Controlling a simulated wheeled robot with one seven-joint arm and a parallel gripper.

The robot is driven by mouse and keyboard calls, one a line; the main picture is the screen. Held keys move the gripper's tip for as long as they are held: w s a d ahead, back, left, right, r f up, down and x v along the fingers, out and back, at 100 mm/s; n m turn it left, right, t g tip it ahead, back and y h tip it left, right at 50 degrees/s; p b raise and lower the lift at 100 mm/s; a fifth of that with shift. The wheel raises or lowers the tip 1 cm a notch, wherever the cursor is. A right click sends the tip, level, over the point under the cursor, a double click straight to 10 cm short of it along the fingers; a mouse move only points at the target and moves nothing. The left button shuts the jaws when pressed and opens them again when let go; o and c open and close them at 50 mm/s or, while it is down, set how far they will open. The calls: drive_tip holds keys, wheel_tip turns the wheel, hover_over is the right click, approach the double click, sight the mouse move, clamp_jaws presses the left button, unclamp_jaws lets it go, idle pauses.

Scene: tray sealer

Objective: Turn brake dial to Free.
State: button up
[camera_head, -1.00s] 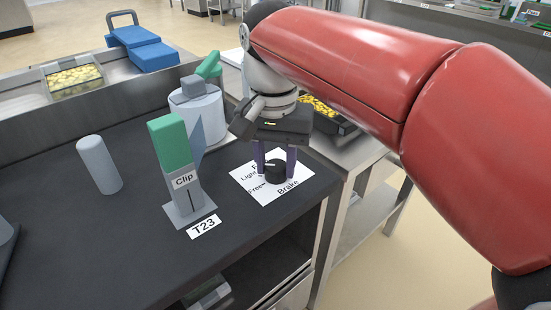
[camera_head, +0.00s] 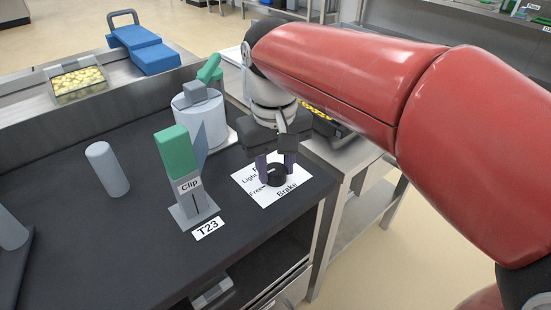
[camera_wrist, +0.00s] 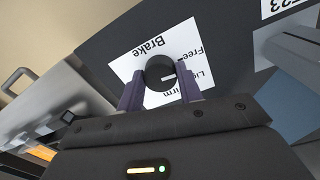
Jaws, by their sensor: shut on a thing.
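The brake dial (camera_head: 276,175) is a round black knob on a white label card (camera_head: 299,187) marked Brake, Free, Light and a partly hidden Firm. My gripper (camera_head: 276,166) reaches down from above with its two purple fingers on opposite sides of the dial, shut on it. In the wrist view, the dial (camera_wrist: 158,68) sits between the fingertips of my gripper (camera_wrist: 160,78).
A green-topped grey clip stand (camera_head: 178,152) labelled Clip stands left of the card, with a T23 tag (camera_head: 208,229) before it. A grey cylinder (camera_head: 107,168) and a white round container (camera_head: 199,115) stand on the dark counter (camera_head: 120,245). The counter's right edge is close to the card.

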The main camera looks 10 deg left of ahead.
sight(275, 170)
drive_tip(key=shift+r+n, duration=0.1)
drive_tip(key=shift+n, duration=0.4)
drive_tip(key=o, duration=1)
wheel_tip(275, 170, up, 8)
drive_tip(key=shift+a+f+p, duration=0.1)
drive_tip(key=shift+f+p, duration=0.05)
drive_tip(key=shift+p, duration=0.6)
drive_tip(key=s+d+f+m+t, duration=0.1)
drive_tip(key=s+d+f+m, duration=0.1)
drive_tip(key=d, duration=0.5)
drive_tip(key=s+d+f+m+t, duration=0.2)
drive_tip(key=s+d+f+m, duration=0.1)
drive_tip(key=d+f, duration=0.3)
drive_tip(key=s+d+f+m+t, duration=0.2)
drive_tip(key=s+d+f+m, duration=0.1)
drive_tip(key=d, duration=0.6)
drive_tip(key=shift+s+d+f, duration=0.35)
drive_tip(key=shift+s+f, duration=0.1)
drive_tip(key=shift+f, duration=0.1)
